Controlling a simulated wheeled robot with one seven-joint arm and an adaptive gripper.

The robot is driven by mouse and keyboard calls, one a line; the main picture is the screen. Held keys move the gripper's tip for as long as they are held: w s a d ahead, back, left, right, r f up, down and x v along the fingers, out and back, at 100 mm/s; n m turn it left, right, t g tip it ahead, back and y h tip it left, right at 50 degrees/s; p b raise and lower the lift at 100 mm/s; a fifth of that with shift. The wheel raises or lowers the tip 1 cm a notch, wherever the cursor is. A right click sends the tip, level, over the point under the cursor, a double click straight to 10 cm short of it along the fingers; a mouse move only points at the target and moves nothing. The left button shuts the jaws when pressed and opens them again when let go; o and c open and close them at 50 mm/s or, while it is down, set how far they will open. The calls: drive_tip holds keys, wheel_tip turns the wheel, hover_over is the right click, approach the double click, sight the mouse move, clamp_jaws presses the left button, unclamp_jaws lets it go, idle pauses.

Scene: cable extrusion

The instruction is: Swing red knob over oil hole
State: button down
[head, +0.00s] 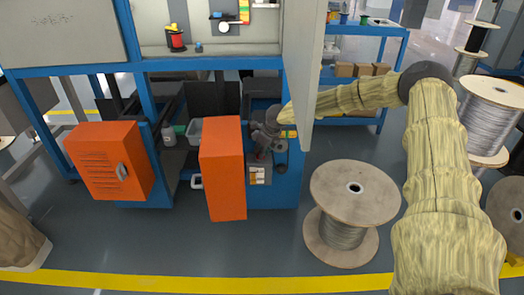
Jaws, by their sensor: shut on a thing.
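My gripper (262,143) is at the end of my sleeved arm, which reaches in from the right past the edge of a pale upright panel. The gripper points down at the small machine parts on the blue frame, behind and right of an open orange door. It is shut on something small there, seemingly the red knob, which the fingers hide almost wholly. The oil hole cannot be made out at this distance.
The orange door (223,170) stands close left of my gripper. The pale panel (303,75) is close to my arm. A large cable spool (354,195) stands on the floor at right. An orange cabinet (105,160) is at left. Open floor lies in front.

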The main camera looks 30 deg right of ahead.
drive_tip(key=shift+s+f, duration=0.1)
drive_tip(key=shift+f, duration=0.05)
drive_tip(key=c, duration=1.3)
unclamp_jaws()
drive_tip(key=shift+s+d+r, duration=0.1)
drive_tip(key=shift+r, duration=0.25)
drive_tip(key=shift+s+d+r, duration=0.1)
drive_tip(key=shift+s+r, duration=0.05)
drive_tip(key=shift+s, duration=0.2)
drive_tip(key=s, duration=0.3)
drive_tip(key=s+d, duration=0.1)
drive_tip(key=s, duration=0.7)
drive_tip(key=shift+s+d, duration=0.15)
drive_tip(key=shift+d, duration=0.25)
